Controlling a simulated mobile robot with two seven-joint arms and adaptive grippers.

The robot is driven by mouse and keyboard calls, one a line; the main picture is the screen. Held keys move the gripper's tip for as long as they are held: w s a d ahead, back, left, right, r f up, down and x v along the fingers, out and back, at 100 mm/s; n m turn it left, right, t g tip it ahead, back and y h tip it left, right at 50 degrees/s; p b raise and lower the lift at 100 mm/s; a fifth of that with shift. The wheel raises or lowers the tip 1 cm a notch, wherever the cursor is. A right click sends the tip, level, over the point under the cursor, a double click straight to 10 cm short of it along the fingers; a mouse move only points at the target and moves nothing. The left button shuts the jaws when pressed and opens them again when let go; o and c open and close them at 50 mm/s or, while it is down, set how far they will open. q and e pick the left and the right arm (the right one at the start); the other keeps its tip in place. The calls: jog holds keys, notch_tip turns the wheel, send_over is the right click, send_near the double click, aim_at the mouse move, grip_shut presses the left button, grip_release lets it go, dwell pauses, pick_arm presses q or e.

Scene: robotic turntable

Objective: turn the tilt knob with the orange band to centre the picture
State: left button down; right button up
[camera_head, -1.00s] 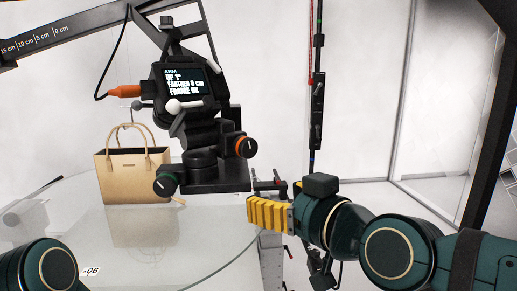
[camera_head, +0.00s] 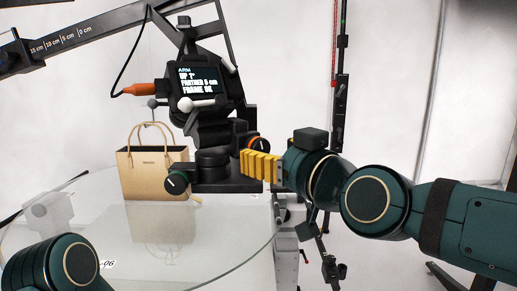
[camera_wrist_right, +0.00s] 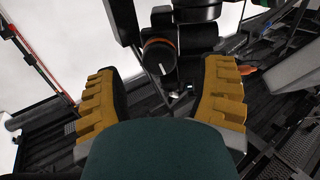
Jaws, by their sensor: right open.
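The tilt knob with the orange band (camera_head: 259,144) is black with a white mark, on the right side of the camera head; its lower part is hidden behind my right gripper. My right gripper (camera_head: 244,162), with yellow fingers, is just below and in front of it. In the right wrist view the knob (camera_wrist_right: 159,56) stands ahead, between the lines of the two open fingers (camera_wrist_right: 172,92), not clasped. The black camera with a screen (camera_head: 198,81) reads "UP 1°", "FARTHER 5 cm" and what looks like "FRAME 96". My left arm shows at lower left; its gripper is out of view.
A tan handbag (camera_head: 152,176) stands on the glass turntable (camera_head: 215,236). An arm with a centimetre scale (camera_head: 62,45) runs overhead. An orange plug (camera_head: 138,90) joins the camera's left side.

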aim_at(263, 150)
jog(key=shift+x, duration=2.25)
jog(key=c, duration=1.2)
jog(key=shift+d+b, duration=0.1)
jog(key=shift+b, duration=0.2)
